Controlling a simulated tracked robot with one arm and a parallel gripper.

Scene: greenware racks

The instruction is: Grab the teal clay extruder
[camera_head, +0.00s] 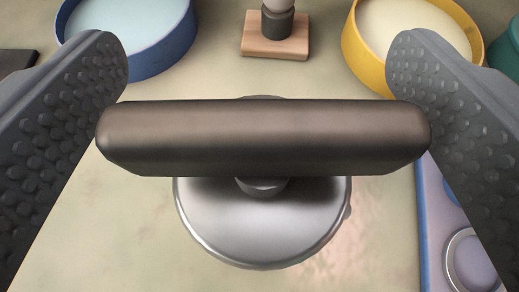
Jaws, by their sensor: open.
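A dark brown crossbar handle (262,138) sits across the middle of the camera view, above a round, shiny metal cap (262,225). It looks like the T-handle and top of a clay extruder seen from above. No teal shows on it, and whatever lies below the cap is hidden. My gripper (260,66) is open, with one studded grey finger at each end of the handle. The finger pads look close to the bar's ends; I cannot tell whether they touch.
A blue bowl (150,62) stands at the upper left and a yellow bowl (355,50) at the upper right. A wooden block (262,47) with a dark post is between them. A teal thing (507,55) is cut off at the right edge. A lilac panel (432,235) lies lower right.

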